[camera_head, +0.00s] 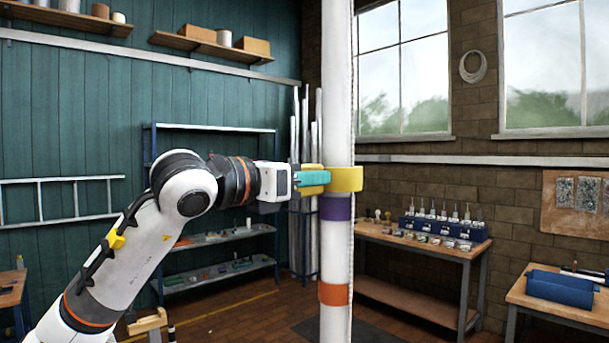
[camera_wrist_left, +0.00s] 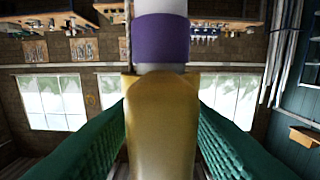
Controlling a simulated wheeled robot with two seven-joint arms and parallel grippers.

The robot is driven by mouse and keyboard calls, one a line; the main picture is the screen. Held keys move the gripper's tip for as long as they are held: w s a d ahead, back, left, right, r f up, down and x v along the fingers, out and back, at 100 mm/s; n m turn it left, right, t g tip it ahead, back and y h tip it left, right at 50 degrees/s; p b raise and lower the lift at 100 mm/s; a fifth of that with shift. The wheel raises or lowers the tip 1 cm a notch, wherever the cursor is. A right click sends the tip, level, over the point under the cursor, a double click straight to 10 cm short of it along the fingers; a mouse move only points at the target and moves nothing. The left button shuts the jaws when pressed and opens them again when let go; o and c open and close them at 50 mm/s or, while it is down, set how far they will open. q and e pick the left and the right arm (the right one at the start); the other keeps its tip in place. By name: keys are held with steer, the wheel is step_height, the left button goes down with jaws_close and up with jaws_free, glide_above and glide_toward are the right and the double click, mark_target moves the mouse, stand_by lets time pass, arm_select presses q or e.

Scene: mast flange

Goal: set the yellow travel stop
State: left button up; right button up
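The yellow travel stop (camera_head: 345,179) is a collar around the white mast (camera_head: 337,100), with a tab reaching left. It sits just above a purple band (camera_head: 336,207); an orange band (camera_head: 334,294) is lower down. My left gripper (camera_head: 311,179) reaches in level from the left, with its teal fingers along the tab. In the left wrist view, the green fingers lie on both sides of the yellow tab (camera_wrist_left: 161,120) and appear to press on it. The purple band (camera_wrist_left: 160,38) shows above it there, as this view is upside down. My right gripper is not in view.
A workbench (camera_head: 440,245) with a blue rack (camera_head: 440,229) stands behind the mast to the right. Metal shelves (camera_head: 215,240) stand behind my left arm. The space around the mast is clear.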

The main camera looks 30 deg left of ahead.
arm_select(q)
steer(key=shift+a+r, duration=0.1)
steer(key=shift+s, duration=0.15)
steer(key=shift+s+a+b, duration=0.1)
steer(key=shift+s+b, duration=0.2)
steer(key=b+v, duration=0.4)
steer(key=v, duration=0.7)
steer(key=shift+s, duration=0.1)
